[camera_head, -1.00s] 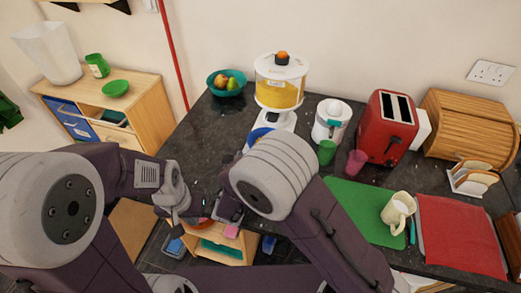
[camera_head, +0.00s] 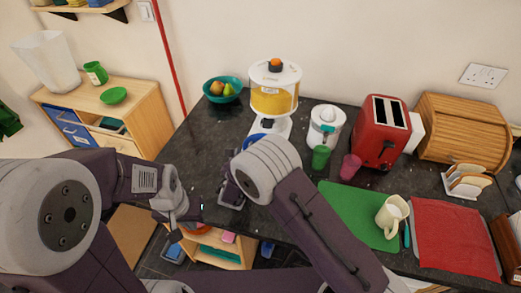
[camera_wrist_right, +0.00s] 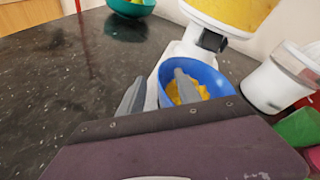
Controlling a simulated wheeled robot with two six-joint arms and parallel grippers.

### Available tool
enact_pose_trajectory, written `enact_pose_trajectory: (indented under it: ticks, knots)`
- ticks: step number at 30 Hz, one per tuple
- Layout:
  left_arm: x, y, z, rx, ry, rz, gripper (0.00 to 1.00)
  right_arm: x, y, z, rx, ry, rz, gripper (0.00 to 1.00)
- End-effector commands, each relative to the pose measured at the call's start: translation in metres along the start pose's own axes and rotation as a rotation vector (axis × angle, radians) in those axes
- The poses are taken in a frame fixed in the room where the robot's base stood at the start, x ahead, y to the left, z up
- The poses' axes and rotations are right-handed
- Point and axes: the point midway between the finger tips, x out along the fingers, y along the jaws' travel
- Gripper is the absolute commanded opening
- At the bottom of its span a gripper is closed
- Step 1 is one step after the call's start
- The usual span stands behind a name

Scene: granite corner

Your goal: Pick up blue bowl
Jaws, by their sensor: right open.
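In the head view only a sliver of the bowl (camera_head: 252,139) shows behind my right arm. My right gripper (camera_wrist_right: 158,88) is open and empty. In the right wrist view one finger overlaps the bowl's inside and the other is left of the bowl; I cannot tell if either touches it. In the head view my right gripper (camera_head: 232,188) is over the counter. My left gripper (camera_head: 188,208) is near the counter's front left edge; its jaws are unclear.
The yellow-filled dispenser (camera_head: 274,88) stands right behind the bowl. A teal fruit bowl (camera_head: 222,90) is at the back left. The counter left of the bowl is clear.

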Motion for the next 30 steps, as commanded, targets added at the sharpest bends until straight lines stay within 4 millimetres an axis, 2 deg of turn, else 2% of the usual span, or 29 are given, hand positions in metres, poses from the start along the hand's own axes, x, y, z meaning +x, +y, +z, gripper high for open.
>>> enact_pose_trajectory:
  ticks: [4, 8, 9, 30]
  knots:
    - [0.0004, 0.0000, 0.0001, 0.000, 0.000, 0.000, 0.00, -0.0002, 0.0002, -0.0002, 0.000, 0.000, 0.000, 0.40]
    - [0.0004, 0.0000, 0.0002, 0.000, 0.000, 0.000, 0.00, -0.0003, 0.0002, -0.0002, 0.000, 0.000, 0.000, 0.04]
    - [0.0004, 0.0000, 0.0001, 0.000, 0.000, 0.000, 0.00, -0.0003, 0.0002, -0.0003, 0.000, 0.000, 0.000, 0.00]
    - [0.0005, 0.0000, 0.0001, 0.000, 0.000, 0.000, 0.00, -0.0004, 0.0003, -0.0012, 0.000, 0.003, 0.001, 0.00]
